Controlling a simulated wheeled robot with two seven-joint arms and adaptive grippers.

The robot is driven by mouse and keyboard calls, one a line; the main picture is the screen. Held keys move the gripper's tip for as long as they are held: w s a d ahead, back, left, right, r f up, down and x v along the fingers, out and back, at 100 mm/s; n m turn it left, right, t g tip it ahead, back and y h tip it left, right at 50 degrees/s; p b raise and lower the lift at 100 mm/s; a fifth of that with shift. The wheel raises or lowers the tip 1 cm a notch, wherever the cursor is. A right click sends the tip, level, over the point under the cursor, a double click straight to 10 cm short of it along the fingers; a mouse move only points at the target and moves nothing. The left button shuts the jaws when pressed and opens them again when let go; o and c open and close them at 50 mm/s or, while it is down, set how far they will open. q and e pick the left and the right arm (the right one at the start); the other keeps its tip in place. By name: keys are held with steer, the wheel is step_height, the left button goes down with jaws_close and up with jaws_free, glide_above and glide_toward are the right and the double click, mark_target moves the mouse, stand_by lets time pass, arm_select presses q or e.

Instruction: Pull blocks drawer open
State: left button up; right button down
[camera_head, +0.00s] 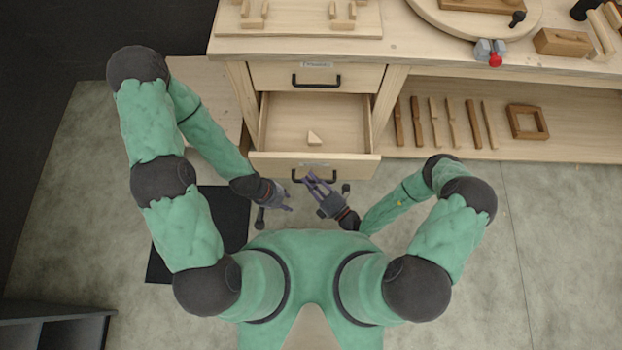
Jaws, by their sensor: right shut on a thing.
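The upper drawer (360,76) with its own handle is shut. The workbench top (430,48) carries wooden parts and tools. A lower shelf (465,99) to the right holds several wood strips and a square frame. Floor is clear at right.

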steer(key=c, duration=1.1)
jaws_free()
steer(key=shift+d, duration=0.1)
steer(key=v, duration=1.2)
